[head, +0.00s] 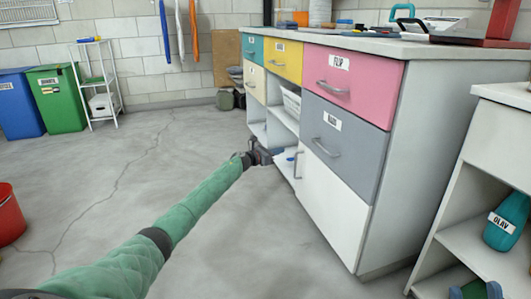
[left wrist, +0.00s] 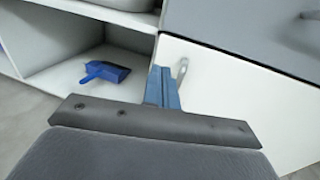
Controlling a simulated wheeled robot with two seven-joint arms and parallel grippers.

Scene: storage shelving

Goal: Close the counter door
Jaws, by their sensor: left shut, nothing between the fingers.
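The white counter door (head: 335,215) is at the bottom of the counter, below the grey drawer. Its metal handle (head: 298,165) is near its left edge. It looks flush or nearly flush with the front; I cannot tell if a small gap remains. In the left wrist view the door (left wrist: 225,105) fills the right side, with its handle (left wrist: 182,68) just behind my fingers. My left gripper (head: 265,157) is shut and empty, close to the door's left edge. Its fingers (left wrist: 163,88) partly hide that edge, and contact is unclear. My right gripper is not in view.
An open shelf left of the door holds a blue dustpan (left wrist: 104,71). Pink (head: 350,85) and grey (head: 340,135) drawers are above the door. A white shelf unit (head: 485,235) stands at the right. A red bucket (head: 8,215) is at the far left. The middle floor is clear.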

